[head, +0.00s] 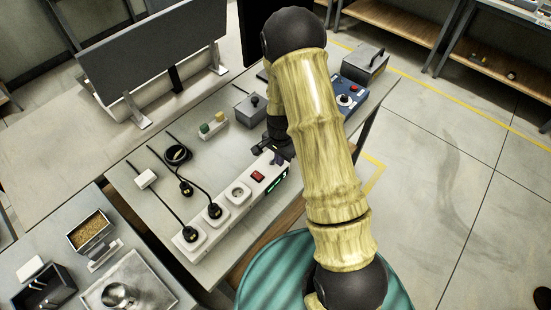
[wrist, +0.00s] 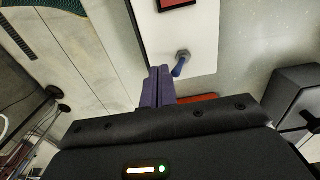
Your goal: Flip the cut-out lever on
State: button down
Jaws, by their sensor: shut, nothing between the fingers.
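The cut-out lever (wrist: 181,66), a small toggle with a blue tip and a metal collar, stands on the white end of the power strip (wrist: 205,30). The lever tilts toward the lower left in the wrist view. In the head view the power strip (head: 215,229) lies along the table's front edge, and my gripper is over its far end, so I cannot make out the lever there. My gripper (head: 268,148) is shut and empty. In the wrist view its fingertips (wrist: 159,72) are just left of the lever, with a small gap visible.
The strip has a red rocker switch (head: 258,177) and two black plugs with cords. A grey box (head: 250,108), a block with coloured buttons (head: 213,125) and a blue control box (head: 346,95) stand nearby. A monitor (head: 155,55) is behind.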

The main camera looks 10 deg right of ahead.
jog(key=shift+w+a, duration=0.65)
jog(key=shift+w, duration=0.3)
jog(key=shift+s+d+r+p, duration=0.1)
jog(key=shift+s+r+p, duration=0.05)
jog(key=shift+r+p, duration=1.35)
jog(key=shift+s+d+r+p, duration=0.1)
jog(key=shift+r+p, duration=1)
jog(key=shift+r, duration=0.9)
jog(key=shift+s+r, duration=0.1)
jog(key=shift+r, duration=0.15)
jog(key=s+d+r+n+t+b, duration=0.1)
jog(key=s+r+n+b, duration=0.3)
jog(key=s+r+n, duration=0.6)
jog(key=s+r+t, duration=0.1)
jog(key=s+r, duration=0.4)
jog(key=s, duration=0.1)
jog(key=shift+d+r+n+t, duration=0.25)
jog(key=shift+n+t, duration=0.05)
jog(key=shift+n, duration=0.1)
jog(key=shift+w, duration=0.1)
